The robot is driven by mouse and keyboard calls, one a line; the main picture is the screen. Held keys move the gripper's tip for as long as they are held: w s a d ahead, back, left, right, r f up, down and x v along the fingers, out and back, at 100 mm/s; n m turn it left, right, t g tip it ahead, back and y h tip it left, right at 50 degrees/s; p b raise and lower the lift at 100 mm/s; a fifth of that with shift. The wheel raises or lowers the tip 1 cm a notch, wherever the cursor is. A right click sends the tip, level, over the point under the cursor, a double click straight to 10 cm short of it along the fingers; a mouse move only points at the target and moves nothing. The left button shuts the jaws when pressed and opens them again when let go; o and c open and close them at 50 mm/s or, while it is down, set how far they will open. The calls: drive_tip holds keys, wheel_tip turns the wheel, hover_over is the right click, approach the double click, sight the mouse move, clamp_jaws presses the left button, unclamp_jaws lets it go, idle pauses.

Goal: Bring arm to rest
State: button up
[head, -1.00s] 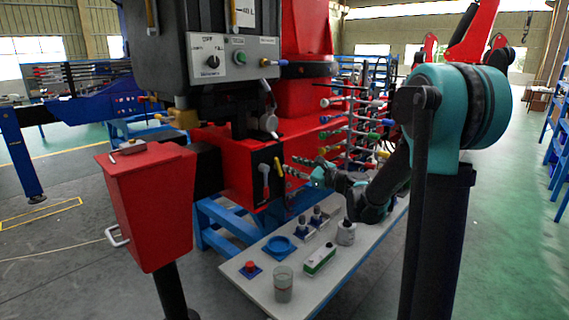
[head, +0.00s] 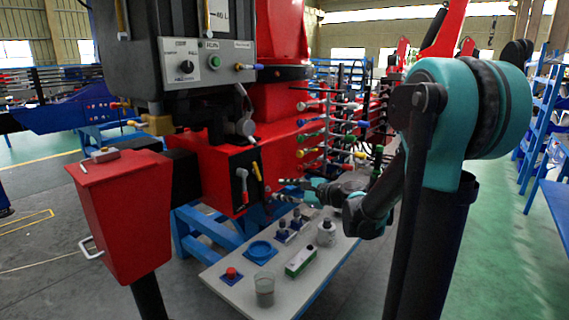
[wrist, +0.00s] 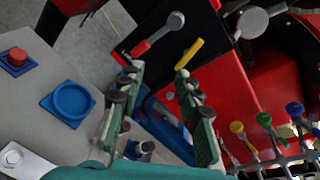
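My gripper (head: 279,189) is open and empty, with a clear gap between its two fingers in the wrist view (wrist: 159,72). In the head view it shows side-on, just right of the black lever panel (head: 238,192) and above the table. My arm (head: 375,205) is bent and reaches left from the teal shoulder joint.
Coloured levers (head: 312,138) stand behind my gripper. A red box (head: 125,215) stands left. Open floor lies right.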

drive_tip(key=s+d+f+n+g+h, duration=0.2)
drive_tip(key=s+d+f+n+h, duration=0.1)
drive_tip(key=s+f+n, duration=0.3)
drive_tip(key=s+d+f+n+g+h, duration=0.1)
drive_tip(key=s+d+f+n+h, duration=0.25)
drive_tip(key=s+f, duration=0.4)
drive_tip(key=s+d+f+n+g+h, duration=0.1)
drive_tip(key=s+d+f+n+h, duration=0.2)
drive_tip(key=s+d, duration=0.3)
drive_tip(key=s+d+f+n+g+h, duration=0.1)
drive_tip(key=s+d+f+n+h, duration=0.2)
drive_tip(key=s+d+n, duration=0.2)
drive_tip(key=shift+s+d+f, duration=0.2)
drive_tip(key=shift+s+d, duration=0.2)
drive_tip(key=shift+d, duration=0.55)
